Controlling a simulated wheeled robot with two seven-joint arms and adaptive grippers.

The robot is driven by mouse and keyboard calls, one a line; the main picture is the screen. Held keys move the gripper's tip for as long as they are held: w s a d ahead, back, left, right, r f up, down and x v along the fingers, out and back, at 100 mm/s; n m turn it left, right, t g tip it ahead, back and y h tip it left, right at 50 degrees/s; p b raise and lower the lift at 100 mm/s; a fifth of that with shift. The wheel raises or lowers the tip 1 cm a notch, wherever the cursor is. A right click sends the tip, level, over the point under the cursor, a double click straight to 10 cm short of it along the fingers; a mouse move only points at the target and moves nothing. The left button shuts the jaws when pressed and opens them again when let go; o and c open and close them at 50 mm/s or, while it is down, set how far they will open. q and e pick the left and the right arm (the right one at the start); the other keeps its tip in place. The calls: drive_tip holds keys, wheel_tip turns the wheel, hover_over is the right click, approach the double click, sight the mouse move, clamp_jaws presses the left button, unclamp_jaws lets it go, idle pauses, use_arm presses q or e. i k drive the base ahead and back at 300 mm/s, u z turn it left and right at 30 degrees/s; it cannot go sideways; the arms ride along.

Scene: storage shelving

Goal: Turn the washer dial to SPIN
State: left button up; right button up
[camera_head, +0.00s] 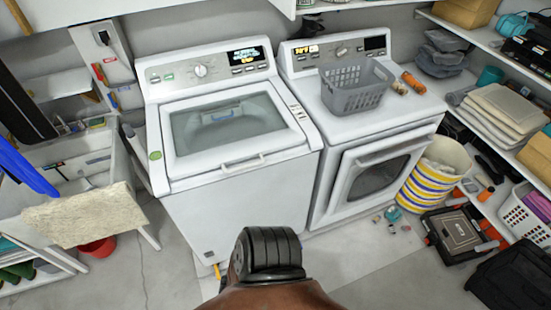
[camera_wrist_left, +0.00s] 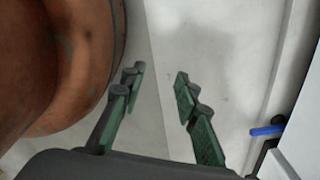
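The washer (camera_head: 237,190) is a white top-loader at centre left in the head view, with its glass lid closed. Its dial (camera_head: 200,71) is a small round light knob on the grey rear panel, left of a lit display (camera_head: 245,54). The dial's pointer setting is too small to read. My left gripper (camera_wrist_left: 159,75) shows in the left wrist view with its green-padded fingers apart and nothing between them, over pale floor. It is outside the head view, away from the dial. My right gripper is in neither view.
A white dryer (camera_head: 323,190) stands right of the washer, with a grey basket (camera_head: 355,100) on top. A sink (camera_head: 62,170) with a draped beige towel (camera_head: 88,214) stands left. A striped hamper (camera_head: 432,175) and loaded shelves line the right. Floor in front is mostly clear.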

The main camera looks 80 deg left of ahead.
sight(201, 71)
drive_tip(key=z, duration=0.7)
drive_tip(key=k, duration=2.05)
drive_tip(key=u, duration=2.85)
drive_tip(key=k, duration=0.5)
drive_tip(key=u, duration=1)
drive_tip(key=i, duration=0.7)
drive_tip(key=z, duration=0.15)
